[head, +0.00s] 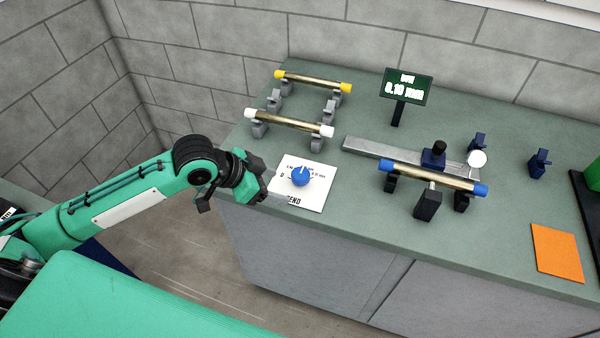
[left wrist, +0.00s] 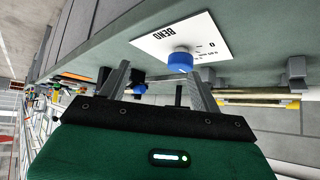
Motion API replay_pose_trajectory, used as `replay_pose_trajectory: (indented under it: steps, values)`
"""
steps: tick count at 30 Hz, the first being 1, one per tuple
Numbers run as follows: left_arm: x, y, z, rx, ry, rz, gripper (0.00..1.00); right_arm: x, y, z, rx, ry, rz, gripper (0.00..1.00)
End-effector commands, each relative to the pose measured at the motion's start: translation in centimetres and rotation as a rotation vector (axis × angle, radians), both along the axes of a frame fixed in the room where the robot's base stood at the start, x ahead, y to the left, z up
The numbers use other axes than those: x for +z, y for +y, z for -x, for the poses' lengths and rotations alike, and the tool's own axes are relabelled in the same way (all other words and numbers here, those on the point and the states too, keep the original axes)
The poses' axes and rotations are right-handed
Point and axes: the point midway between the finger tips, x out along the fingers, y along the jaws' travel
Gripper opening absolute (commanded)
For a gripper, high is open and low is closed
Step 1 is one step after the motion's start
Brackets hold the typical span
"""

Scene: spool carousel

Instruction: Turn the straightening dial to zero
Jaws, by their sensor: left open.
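The straightening dial is a blue knob (head: 300,176) with a white pointer mark, set on a white card (head: 312,197) lettered BEND with a printed scale and a 0 on its left side. In the head view the pointer aims up toward the back of the card, away from the 0. In the left wrist view the blue knob (left wrist: 180,62) stands just beyond the fingertips, with the card (left wrist: 190,38) behind it. My left gripper (head: 250,188) is open and empty, left of the dial at the bench's edge. It does not touch the knob. My right gripper is not in view.
A small display (head: 407,87) reads about 0.10 mm. White-ended (head: 289,122) and yellow-ended (head: 313,81) rods rest on grey stands behind the dial. A blue-ended rod (head: 432,177) sits on a dark fixture to the right. An orange pad (head: 558,252) lies at far right.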

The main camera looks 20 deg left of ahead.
Motion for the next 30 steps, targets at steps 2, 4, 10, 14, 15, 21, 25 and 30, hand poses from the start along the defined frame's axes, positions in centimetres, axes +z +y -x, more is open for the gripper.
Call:
replay_pose_trajectory:
  steps: [2, 4, 10, 14, 15, 21, 25, 30]
  values:
    - [1.6, 1.4, -1.2, 0.001, -0.007, -0.001, 0.65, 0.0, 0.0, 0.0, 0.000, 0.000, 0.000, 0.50]
    - [2.6, 2.3, -1.7, 0.004, -0.007, 0.008, 0.65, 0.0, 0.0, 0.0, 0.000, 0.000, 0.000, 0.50]
    - [4.1, 3.4, -2.6, 0.016, -0.003, 0.025, 0.65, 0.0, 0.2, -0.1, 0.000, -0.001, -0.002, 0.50]
    - [3.8, 3.1, -2.9, 0.015, -0.003, 0.030, 0.65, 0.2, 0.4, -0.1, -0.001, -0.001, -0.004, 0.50]
    - [3.5, 2.8, -3.1, 0.016, -0.002, 0.030, 0.65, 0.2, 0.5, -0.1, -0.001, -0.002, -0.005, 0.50]
    - [1.4, 1.2, -4.5, 0.016, -0.002, 0.031, 0.65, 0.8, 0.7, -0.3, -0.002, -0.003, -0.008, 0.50]
    - [-0.2, 0.0, -5.6, 0.016, 0.000, 0.030, 0.65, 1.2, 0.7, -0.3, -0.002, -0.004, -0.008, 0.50]
    - [-2.4, -1.6, -7.0, 0.016, -0.002, 0.029, 0.65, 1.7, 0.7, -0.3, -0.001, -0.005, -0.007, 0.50]
